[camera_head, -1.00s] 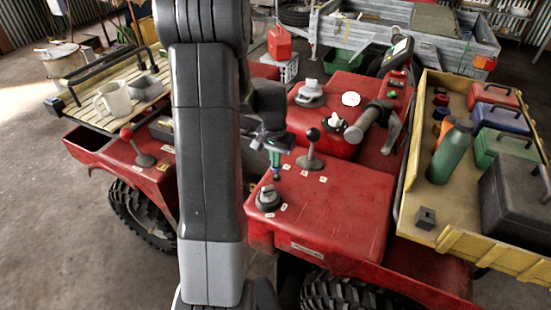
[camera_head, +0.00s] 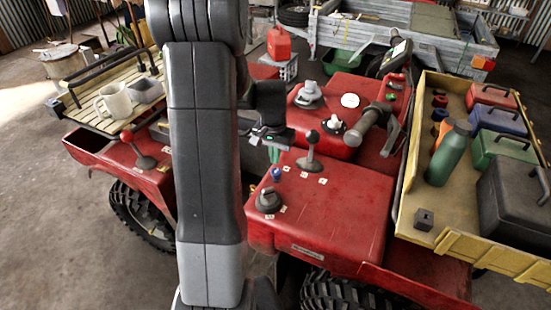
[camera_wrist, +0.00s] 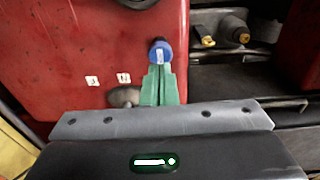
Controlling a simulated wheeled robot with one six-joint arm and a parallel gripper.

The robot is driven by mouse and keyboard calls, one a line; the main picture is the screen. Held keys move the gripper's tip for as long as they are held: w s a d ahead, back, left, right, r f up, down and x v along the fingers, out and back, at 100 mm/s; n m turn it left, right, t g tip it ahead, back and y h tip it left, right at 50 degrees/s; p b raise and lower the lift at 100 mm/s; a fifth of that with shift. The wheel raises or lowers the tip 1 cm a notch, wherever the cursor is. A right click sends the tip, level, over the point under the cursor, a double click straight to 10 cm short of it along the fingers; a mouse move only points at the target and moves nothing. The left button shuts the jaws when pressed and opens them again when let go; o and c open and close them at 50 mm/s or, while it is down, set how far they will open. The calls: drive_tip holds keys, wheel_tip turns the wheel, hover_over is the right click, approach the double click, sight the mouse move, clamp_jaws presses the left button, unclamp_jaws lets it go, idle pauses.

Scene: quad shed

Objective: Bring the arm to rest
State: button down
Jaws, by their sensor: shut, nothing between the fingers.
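My arm (camera_head: 203,150) stands upright in front of the red quad (camera_head: 330,210) and hides part of it. My gripper (camera_head: 274,156) hangs over the quad's red body, left of a black-knobbed lever (camera_head: 312,150). In the wrist view the green fingers of my gripper (camera_wrist: 162,80) are shut together and hold nothing. A small blue knob (camera_wrist: 161,52) shows just past the fingertips there. It also shows below the fingers in the head view (camera_head: 276,174). I cannot tell whether the fingertips touch it.
A dark rotary knob (camera_head: 268,200) and a grey twist grip (camera_head: 372,120) sit on the quad. A yellow tray (camera_head: 440,240) at right holds a green bottle (camera_head: 450,152) and toolboxes. Open floor lies at far left.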

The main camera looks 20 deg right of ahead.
sight(275, 172)
wheel_tip(275, 172, up, 9)
drive_tip(key=shift+a+r+b, duration=0.15)
drive_tip(key=shift+b, duration=0.25)
drive_tip(key=f, duration=0.4)
drive_tip(key=f+b, duration=0.1)
drive_tip(key=f, duration=0.9)
drive_tip(key=shift+w+d, duration=0.15)
drive_tip(key=shift+d, duration=0.15)
drive_tip(key=shift+a+b, duration=0.15)
drive_tip(key=shift+b, duration=0.15)
